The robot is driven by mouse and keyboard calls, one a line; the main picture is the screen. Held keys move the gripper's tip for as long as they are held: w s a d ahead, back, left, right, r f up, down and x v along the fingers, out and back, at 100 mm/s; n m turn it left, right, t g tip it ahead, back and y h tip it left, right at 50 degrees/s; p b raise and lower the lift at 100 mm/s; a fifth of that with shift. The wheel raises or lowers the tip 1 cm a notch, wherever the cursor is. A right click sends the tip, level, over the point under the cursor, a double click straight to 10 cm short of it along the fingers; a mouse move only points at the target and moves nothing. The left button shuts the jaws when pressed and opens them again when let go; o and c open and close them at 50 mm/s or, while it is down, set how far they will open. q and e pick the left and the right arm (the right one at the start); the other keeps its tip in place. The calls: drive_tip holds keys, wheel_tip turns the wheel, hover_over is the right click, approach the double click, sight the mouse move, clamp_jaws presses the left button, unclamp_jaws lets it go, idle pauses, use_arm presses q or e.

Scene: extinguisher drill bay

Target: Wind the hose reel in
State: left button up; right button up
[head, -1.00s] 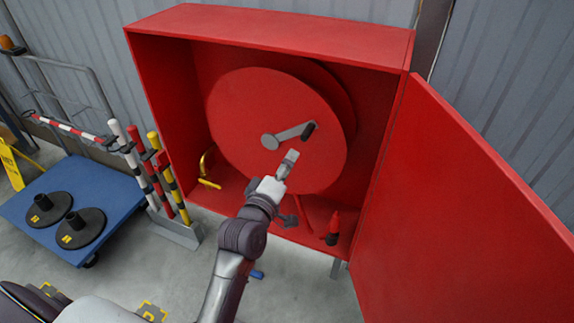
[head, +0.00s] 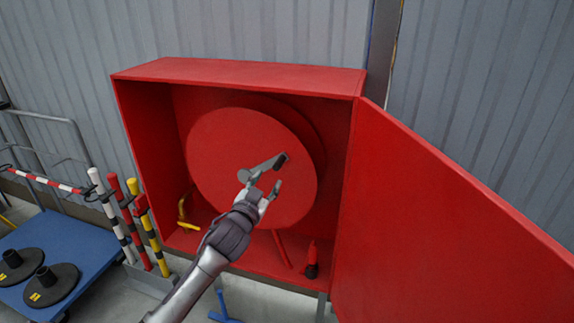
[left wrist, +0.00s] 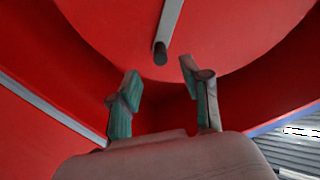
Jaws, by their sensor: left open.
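The red hose reel (head: 225,140) is a large disc inside an open red cabinet (head: 235,68). A grey crank arm (head: 262,167) on its face slants up to the right and ends in a dark handle (head: 281,160). The handle also shows in the left wrist view (left wrist: 160,53). My left gripper (head: 266,181) is open and empty, just below and left of the handle in the head view. In the left wrist view the fingers (left wrist: 160,80) are spread apart, with the handle just beyond their tips, in the gap's line. My right gripper is out of view.
The cabinet door (head: 440,220) stands open to the right. A yellow fitting (head: 184,212) and a red piece with a black base (head: 312,262) are low in the cabinet. Striped posts (head: 147,225) and a blue cart (head: 75,245) stand to the left.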

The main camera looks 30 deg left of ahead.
sight(280, 163)
use_arm(q)
drive_tip(key=x, duration=0.4)
drive_tip(key=shift+r+p, duration=0.2)
drive_tip(key=shift+p, duration=0.2)
drive_tip(key=p+x, duration=0.1)
drive_tip(key=x, duration=0.5)
drive_tip(key=shift+d+f, duration=0.1)
drive_tip(key=shift+w, duration=0.35)
clamp_jaws()
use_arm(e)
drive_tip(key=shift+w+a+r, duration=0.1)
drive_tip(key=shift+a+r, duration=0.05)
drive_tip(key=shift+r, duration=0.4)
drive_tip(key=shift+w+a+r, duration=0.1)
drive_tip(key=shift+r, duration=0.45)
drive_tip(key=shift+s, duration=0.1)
